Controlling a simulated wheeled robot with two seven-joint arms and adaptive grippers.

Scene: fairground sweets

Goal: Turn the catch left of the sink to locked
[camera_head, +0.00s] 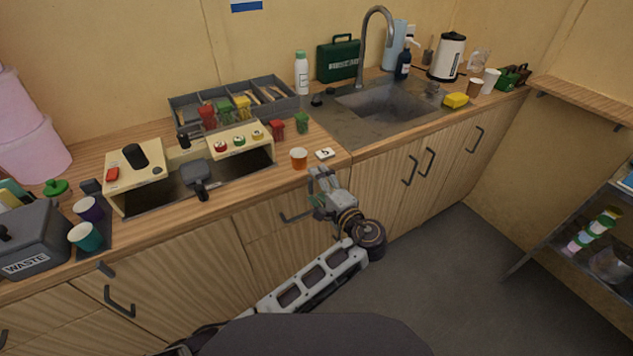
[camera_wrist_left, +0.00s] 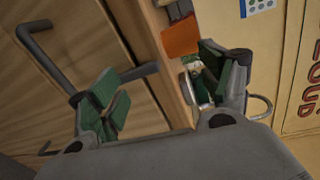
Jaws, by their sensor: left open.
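A small white plate with a dark mark or lever (camera_head: 325,154), which looks like the catch, lies on the counter near its front edge, left of the sink (camera_head: 385,99). Its lever setting is too small to read. My left gripper (camera_head: 319,178) is open and empty just in front of the counter edge, a little below and nearer than the plate. In the left wrist view the green-padded fingers (camera_wrist_left: 168,82) stand apart, with the counter edge between them. A pale piece by the right finger is partly hidden; I cannot tell if it is the catch. My right gripper is not in view.
An orange cup (camera_head: 299,158) stands just left of the white plate; it also shows in the left wrist view (camera_wrist_left: 180,38). Red and green containers (camera_head: 277,128) stand behind. Drawer handles (camera_head: 295,217) stick out below the counter. The floor (camera_head: 440,270) at right is clear.

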